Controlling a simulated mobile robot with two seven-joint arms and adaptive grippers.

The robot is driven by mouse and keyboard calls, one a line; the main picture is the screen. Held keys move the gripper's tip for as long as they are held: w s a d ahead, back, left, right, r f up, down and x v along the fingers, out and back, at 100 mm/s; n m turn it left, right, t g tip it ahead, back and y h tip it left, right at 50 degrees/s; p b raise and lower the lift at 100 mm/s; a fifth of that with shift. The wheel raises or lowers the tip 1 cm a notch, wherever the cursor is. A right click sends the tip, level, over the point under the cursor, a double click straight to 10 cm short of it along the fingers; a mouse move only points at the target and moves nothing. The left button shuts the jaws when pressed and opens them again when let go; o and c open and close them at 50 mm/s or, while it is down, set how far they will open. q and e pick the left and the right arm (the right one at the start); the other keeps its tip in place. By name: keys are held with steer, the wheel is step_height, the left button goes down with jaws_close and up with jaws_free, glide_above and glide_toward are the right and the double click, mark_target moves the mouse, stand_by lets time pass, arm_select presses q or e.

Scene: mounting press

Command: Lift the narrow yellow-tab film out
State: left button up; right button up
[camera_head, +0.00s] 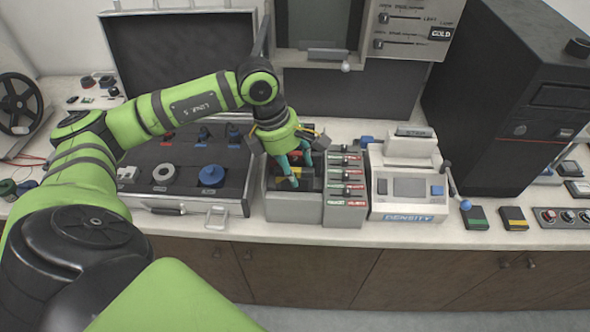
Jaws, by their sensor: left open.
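My left gripper (298,170) points down with its teal fingers apart, over the grey open-topped box (293,208) on the counter. A small yellow patch, perhaps the yellow tab (293,183), shows in the box just below the fingertips. The film itself is too small and too covered by the fingers to make out, and I cannot tell whether the fingers touch it. Dark and reddish pieces also show inside the box. My right gripper is not in view.
A grey rack (345,210) with several red and green labels adjoins the box's right side. The white density device (408,190) stands right of it. An open black case (185,195) lies to the left. Black boxes with green (478,218) and yellow (514,218) labels lie farther right.

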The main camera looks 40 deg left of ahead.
arm_select(q)
steer(key=shift+s, duration=0.1)
jaws_close()
steer(key=shift+r, duration=0.15)
step_height(320, 180, up, 18)
steer(key=b, duration=0.3)
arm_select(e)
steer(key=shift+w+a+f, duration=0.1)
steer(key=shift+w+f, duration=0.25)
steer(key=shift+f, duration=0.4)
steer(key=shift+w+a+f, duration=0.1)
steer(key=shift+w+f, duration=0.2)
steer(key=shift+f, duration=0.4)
